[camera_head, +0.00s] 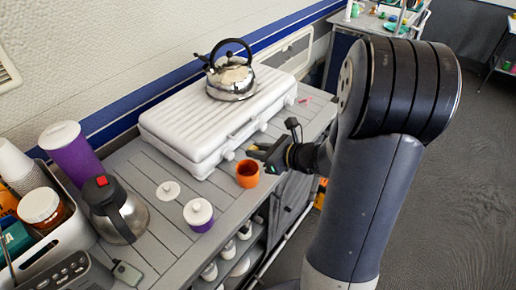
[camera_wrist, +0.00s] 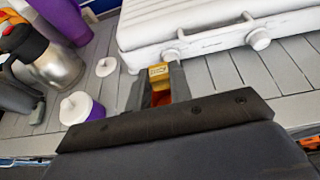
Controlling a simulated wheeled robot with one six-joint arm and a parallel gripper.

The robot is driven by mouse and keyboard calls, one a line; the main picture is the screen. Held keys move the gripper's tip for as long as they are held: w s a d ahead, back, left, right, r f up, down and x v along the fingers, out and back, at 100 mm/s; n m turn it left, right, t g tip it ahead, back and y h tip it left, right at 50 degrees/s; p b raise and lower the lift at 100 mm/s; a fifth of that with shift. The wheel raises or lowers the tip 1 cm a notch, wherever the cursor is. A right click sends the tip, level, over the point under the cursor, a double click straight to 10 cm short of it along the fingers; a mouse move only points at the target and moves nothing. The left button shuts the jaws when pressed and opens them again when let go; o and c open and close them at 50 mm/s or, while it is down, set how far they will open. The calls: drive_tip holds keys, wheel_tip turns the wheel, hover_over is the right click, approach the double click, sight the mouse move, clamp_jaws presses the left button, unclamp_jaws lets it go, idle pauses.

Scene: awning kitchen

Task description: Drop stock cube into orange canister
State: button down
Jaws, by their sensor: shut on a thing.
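My gripper (camera_head: 261,154) is shut on a small gold-yellow stock cube (camera_wrist: 158,71), which shows between the fingertips in the wrist view. I cannot tell whether the cube is directly over the opening.
A white stove (camera_head: 190,120) with a steel kettle (camera_head: 231,80) stands behind. A loose white lid (camera_head: 168,191), a purple canister with a white lid (camera_head: 199,216) and a steel jug (camera_head: 122,215) are to the left. The counter's front edge runs just below the canister.

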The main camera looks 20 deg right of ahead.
drive_tip(key=shift+f, duration=0.6)
drive_tip(key=shift+r, duration=0.1)
drive_tip(key=c, duration=1.2)
unclamp_jaws()
drive_tip(key=v, duration=1)
drive_tip(key=shift+s+d+r, duration=0.1)
drive_tip(key=shift+s+d, duration=0.15)
drive_tip(key=shift+d, duration=0.05)
